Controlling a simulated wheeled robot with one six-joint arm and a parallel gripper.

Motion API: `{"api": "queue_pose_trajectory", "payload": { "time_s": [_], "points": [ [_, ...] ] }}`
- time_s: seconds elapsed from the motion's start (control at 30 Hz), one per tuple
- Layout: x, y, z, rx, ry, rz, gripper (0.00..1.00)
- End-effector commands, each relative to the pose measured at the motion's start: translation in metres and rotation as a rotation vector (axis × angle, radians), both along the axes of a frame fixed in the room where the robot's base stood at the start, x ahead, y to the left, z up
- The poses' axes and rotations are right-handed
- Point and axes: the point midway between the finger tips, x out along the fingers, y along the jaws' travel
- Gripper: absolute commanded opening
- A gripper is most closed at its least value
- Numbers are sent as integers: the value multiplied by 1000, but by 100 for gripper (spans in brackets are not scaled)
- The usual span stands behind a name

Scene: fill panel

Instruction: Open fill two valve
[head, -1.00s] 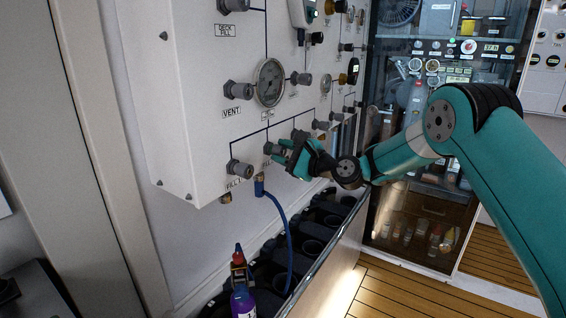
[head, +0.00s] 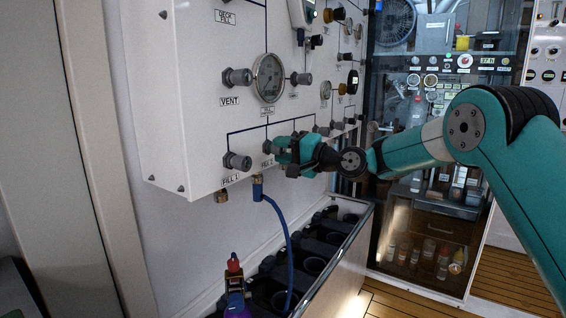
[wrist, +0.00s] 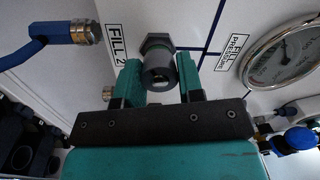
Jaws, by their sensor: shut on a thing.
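The fill two valve is a grey knob (head: 268,147) low on the white panel, with a "FILL 2" label (wrist: 115,45) beside it in the wrist view. My teal gripper (head: 284,150) is at this knob in the head view. In the wrist view its two fingers (wrist: 160,82) sit on either side of the dark round knob (wrist: 157,68), shut on it. The head view partly hides the knob behind the fingers.
The FILL 1 knob (head: 237,161) is just left of my gripper. A blue hose (head: 283,225) hangs below from a brass fitting. A round gauge (head: 268,78) is above. A bin of dark cylinders (head: 318,262) stands below the panel.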

Motion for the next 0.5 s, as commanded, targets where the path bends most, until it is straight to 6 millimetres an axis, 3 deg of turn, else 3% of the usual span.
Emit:
{"api": "queue_pose_trajectory", "payload": {
  "time_s": [0.03, 0.5],
  "points": [
    [0, 0, -7, -28, -31, 1, 11],
    [0, 0, -7, -303, -382, 2, 11]
  ]
}}
